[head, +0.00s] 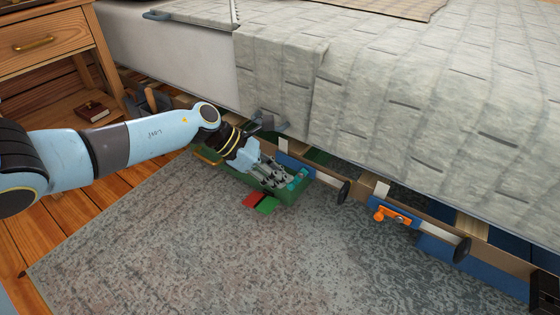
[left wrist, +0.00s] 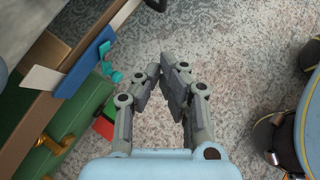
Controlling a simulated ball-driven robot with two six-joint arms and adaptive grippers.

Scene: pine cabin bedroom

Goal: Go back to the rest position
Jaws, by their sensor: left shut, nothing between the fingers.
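My left arm comes in from the left in the head view and ends at my left gripper (head: 283,179). The gripper is low beside the bed, in front of a green drawer or box with a brass handle. In the left wrist view the gripper's two grey fingers (left wrist: 167,74) come together with nothing between them, and grey rug lies beyond. The green box (left wrist: 42,135) and its brass handle (left wrist: 50,144) are to the left there, apart from the fingers. My right gripper is not in view.
The bed (head: 400,95) with a grey quilt stands over the under-bed boxes. A blue front with an orange handle (head: 392,217) is to the right. A red and green piece (head: 262,203) is by the rug (head: 190,240). A wooden nightstand (head: 45,45) stands at the upper left.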

